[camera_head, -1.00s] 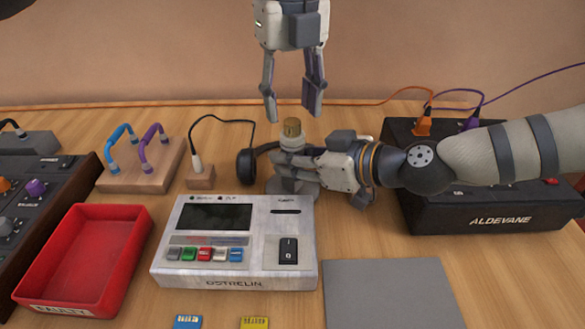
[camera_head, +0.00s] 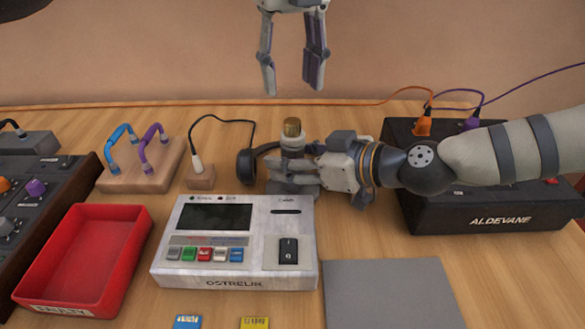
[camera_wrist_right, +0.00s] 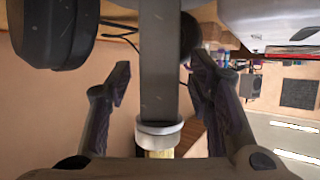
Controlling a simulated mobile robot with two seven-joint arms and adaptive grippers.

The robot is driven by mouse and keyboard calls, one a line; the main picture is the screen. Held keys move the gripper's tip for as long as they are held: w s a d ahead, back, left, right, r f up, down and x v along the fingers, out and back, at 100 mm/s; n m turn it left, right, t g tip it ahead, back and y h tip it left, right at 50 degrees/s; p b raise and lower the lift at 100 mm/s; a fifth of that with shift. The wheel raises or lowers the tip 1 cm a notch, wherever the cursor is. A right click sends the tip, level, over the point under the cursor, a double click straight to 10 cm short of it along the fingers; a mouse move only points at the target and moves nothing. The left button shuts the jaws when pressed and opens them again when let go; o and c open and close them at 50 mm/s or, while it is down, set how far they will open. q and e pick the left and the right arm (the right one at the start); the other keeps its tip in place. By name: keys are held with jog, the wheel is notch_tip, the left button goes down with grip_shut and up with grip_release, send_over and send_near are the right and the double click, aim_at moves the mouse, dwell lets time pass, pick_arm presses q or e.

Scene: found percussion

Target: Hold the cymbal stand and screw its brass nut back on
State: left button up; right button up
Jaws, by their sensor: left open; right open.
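The cymbal stand (camera_head: 292,145) stands upright behind the grey device, a grey post with a pale collar. The brass nut (camera_head: 292,127) sits on top of the post. In the right wrist view the post (camera_wrist_right: 159,70) runs between my right fingers, with the collar and a bit of the brass nut (camera_wrist_right: 158,154) at the bottom. My right gripper (camera_wrist_right: 157,80) is open around the post, with gaps on both sides. My left gripper (camera_head: 292,90) is open and empty, pointing down above the nut and apart from it. The stand's base is partly hidden by my right gripper.
The grey Ostrelin device (camera_head: 237,265) stands in front of the stand. Black headphones (camera_head: 246,166) lie left of it. A black Aldevane box (camera_head: 480,218) stands under my right arm. A red tray (camera_head: 85,258) is at left; a grey mat (camera_head: 392,295) lies front right.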

jog(key=v, duration=1.2)
jog(key=shift+f, duration=0.15)
